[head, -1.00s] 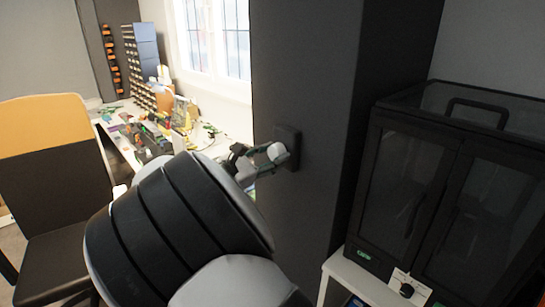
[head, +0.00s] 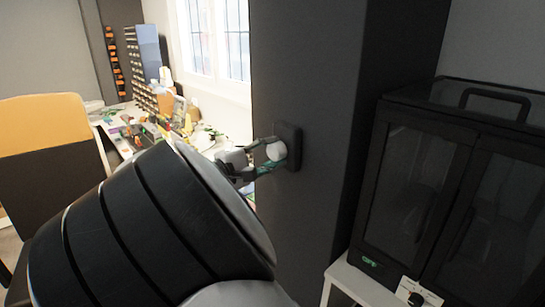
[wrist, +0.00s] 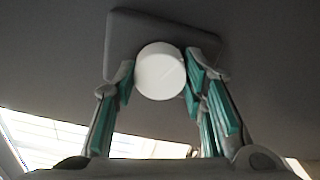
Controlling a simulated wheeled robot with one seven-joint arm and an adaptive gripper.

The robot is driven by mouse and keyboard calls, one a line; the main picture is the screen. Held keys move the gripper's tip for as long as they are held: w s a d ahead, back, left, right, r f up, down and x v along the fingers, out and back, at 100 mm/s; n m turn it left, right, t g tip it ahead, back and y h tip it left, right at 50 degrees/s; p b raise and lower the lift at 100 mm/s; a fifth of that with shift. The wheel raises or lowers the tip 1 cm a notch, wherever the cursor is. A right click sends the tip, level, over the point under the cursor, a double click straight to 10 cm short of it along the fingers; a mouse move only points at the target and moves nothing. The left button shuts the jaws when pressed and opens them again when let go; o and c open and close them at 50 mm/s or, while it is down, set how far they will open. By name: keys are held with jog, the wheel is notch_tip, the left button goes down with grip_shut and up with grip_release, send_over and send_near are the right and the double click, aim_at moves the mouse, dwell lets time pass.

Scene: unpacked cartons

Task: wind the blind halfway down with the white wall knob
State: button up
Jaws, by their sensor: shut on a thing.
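The white wall knob (head: 276,151) sits on a dark square plate (head: 291,147) on the dark grey pillar. My gripper (head: 264,157) reaches it from the left and is shut on it. In the wrist view the round white knob (wrist: 160,71) lies between the teal-padded fingers of my gripper (wrist: 157,80), with the plate (wrist: 124,35) behind it. The window (head: 213,40) shows at the upper middle in the head view; no blind can be made out over the part in view.
A black-framed cabinet (head: 450,180) with glass doors stands right of the pillar (head: 310,80) on a white stand. A cluttered workbench (head: 120,135) runs below the window. A yellow and black chair (head: 45,135) stands at the left.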

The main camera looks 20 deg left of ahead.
jog(key=m+b, duration=0.3)
jog(key=m, duration=0.2)
jog(key=shift+f+m+b, duration=0.2)
jog(key=shift+m+b, duration=0.1)
jog(key=shift+b, duration=0.05)
jog(key=m+b, duration=0.4)
jog(key=shift+m+b, duration=0.4)
jog(key=shift+r+m, duration=0.15)
jog(key=shift+m, duration=0.15)
jog(key=o, duration=1.2)
jog(key=shift+c, duration=0.2)
jog(key=v, duration=0.7)
jog(key=shift+s+a, duration=0.15)
jog(key=shift+s, duration=0.2)
jog(key=shift+r, duration=0.15)
